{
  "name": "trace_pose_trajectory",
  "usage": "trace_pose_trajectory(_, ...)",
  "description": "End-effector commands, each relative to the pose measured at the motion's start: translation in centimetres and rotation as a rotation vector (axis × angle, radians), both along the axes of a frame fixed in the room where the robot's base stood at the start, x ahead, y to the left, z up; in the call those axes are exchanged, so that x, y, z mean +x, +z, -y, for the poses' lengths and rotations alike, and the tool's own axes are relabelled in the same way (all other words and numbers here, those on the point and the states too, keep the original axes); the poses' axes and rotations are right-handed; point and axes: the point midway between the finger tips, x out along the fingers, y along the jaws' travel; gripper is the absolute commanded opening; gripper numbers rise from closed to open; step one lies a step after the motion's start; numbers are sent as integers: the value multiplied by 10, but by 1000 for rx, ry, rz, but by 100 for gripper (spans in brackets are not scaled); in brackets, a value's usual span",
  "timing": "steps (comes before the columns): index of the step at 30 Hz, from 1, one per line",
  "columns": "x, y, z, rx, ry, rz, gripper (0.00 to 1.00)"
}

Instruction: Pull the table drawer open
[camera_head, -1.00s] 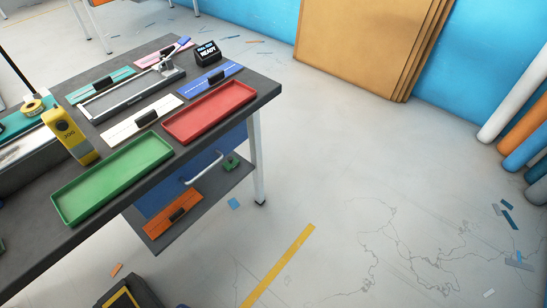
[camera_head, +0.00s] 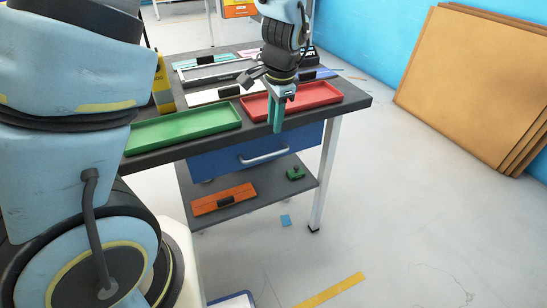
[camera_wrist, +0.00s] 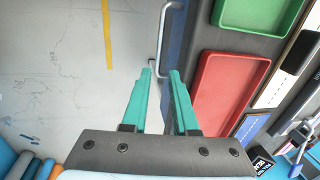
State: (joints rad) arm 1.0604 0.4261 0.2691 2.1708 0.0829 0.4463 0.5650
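The table (camera_head: 352,108) has a dark top and a blue drawer (camera_head: 225,163) under its front edge. The drawer front sits close under the tabletop and looks shut. A grey bar handle (camera_head: 264,156) runs across the drawer front. My gripper (camera_head: 277,130) points down in front of the table edge, just above the handle, with its green fingers. In the wrist view my gripper (camera_wrist: 160,71) has its two fingers apart. The handle (camera_wrist: 164,36) lies beyond the tips there, one end near the gap. Whether the fingers touch it cannot be told.
A red tray (camera_head: 318,95) and a green tray (camera_head: 186,129) lie on the tabletop near the front edge. A lower shelf (camera_head: 265,199) holds an orange board (camera_head: 215,199) and a small green item (camera_head: 295,174). Brown panels (camera_head: 470,85) lean on the blue wall. The floor in front is mostly clear.

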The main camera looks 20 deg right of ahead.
Motion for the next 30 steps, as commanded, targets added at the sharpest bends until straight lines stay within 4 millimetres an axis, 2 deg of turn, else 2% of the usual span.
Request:
trace_pose_trajectory(5,1,-15,4,8,-21,1,27)
trace_pose_trajectory(15,12,-75,1,8,-17,0,27)
trace_pose_trajectory(19,15,-92,1,7,-17,0,27)
trace_pose_trajectory(24,18,-105,2,4,-17,2,27)
trace_pose_trajectory(30,19,-108,2,4,-18,3,27)
